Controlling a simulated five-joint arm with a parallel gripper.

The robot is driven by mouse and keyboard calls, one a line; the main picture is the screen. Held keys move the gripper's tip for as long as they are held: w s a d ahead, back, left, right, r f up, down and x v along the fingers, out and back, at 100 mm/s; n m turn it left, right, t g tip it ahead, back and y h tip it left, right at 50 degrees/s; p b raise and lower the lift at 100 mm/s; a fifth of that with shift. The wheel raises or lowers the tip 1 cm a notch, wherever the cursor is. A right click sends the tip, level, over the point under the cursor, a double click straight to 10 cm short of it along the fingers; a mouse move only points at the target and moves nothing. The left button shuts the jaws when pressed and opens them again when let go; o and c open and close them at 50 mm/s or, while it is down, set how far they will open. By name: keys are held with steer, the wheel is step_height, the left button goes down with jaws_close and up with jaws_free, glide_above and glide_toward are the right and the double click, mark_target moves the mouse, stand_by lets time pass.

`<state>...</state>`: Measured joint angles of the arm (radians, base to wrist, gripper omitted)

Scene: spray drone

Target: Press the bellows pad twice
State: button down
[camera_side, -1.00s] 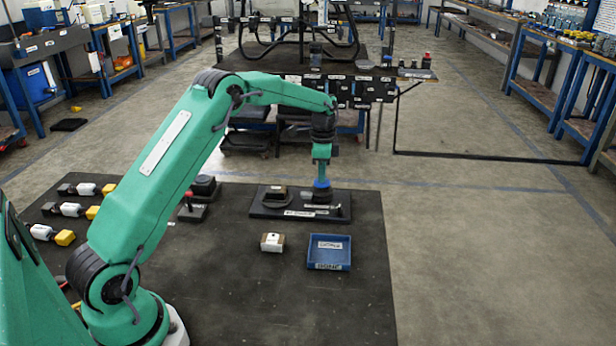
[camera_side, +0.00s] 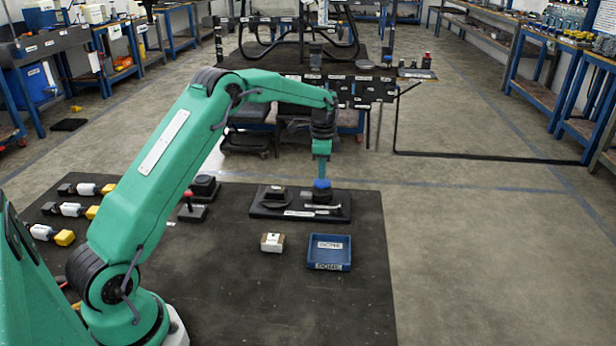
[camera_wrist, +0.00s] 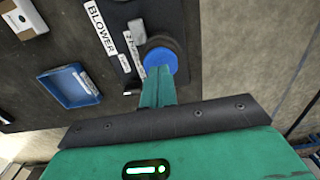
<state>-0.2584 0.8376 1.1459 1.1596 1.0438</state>
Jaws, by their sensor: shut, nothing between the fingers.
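The bellows pad (camera_side: 322,185) is a round blue cap on a dark body, at the right of a black base plate (camera_side: 268,211). It also shows in the wrist view as a blue disc (camera_wrist: 161,55) beside the BLOWER label. My gripper (camera_side: 322,177) points straight down over it, with the fingers closed together and empty. In the wrist view the green fingertips (camera_wrist: 160,72) overlap the near part of the blue disc. The tips appear to be at or just above the cap; I cannot tell if they touch. The fingers hide part of the cap.
A blue tray (camera_side: 329,266) and a small white-topped block (camera_side: 272,243) stand in front of the plate. A dark raised part (camera_side: 276,195) is on the plate's left. The mat's front right is clear.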

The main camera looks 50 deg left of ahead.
mark_target(322, 182)
step_height(322, 182, up, 11)
steer(key=shift+r, duration=0.15)
stand_by(1.1)
steer(key=shift+r, duration=0.85)
steer(key=shift+f, duration=0.1)
step_height(322, 182, down, 14)
steer(key=shift+r, duration=0.1)
stand_by(0.4)
